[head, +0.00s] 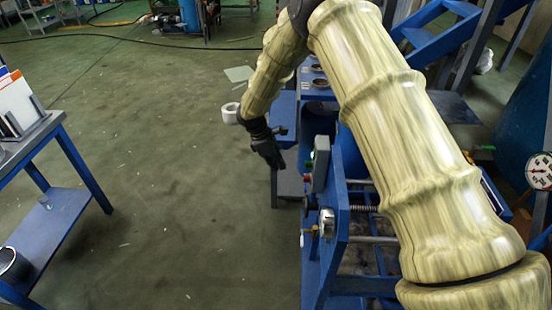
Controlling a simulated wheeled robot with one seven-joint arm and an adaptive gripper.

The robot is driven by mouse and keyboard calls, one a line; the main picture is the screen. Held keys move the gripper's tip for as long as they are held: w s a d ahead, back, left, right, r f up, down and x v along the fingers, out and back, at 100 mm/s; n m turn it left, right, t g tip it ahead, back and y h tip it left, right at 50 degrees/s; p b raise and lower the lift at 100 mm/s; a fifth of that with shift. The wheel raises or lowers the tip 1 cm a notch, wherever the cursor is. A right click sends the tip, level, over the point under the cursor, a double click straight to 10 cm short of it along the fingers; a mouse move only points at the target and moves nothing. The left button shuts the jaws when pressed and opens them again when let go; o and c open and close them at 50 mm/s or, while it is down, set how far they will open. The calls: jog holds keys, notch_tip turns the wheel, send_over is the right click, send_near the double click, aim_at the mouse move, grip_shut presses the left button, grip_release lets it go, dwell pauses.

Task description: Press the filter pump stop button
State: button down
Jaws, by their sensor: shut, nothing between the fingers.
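A small grey control box (321,160) stands upright on the blue filter pump frame (340,215) near the picture's middle. A green button (309,165) and a red button (306,178) below it stick out from the box's left side. No label on them can be read, so I cannot confirm which is the stop button. My gripper (279,163) is black and shut, with nothing visible in it. It hangs pointing down, to the left of the buttons in the picture, with a small gap between.
My arm covers much of the right side. A blue table (72,150) with binders stands at the left. A pressure gauge (541,171) is at the right edge. The green floor (190,210) between table and pump is open.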

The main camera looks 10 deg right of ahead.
aim_at(307, 179)
jog(key=s+d+f+p, duration=0.1)
jog(key=d+f+p, duration=0.1)
jog(key=d+f, duration=0.3)
jog(key=shift+s+d, duration=0.35)
jog(key=shift+d, duration=0.05)
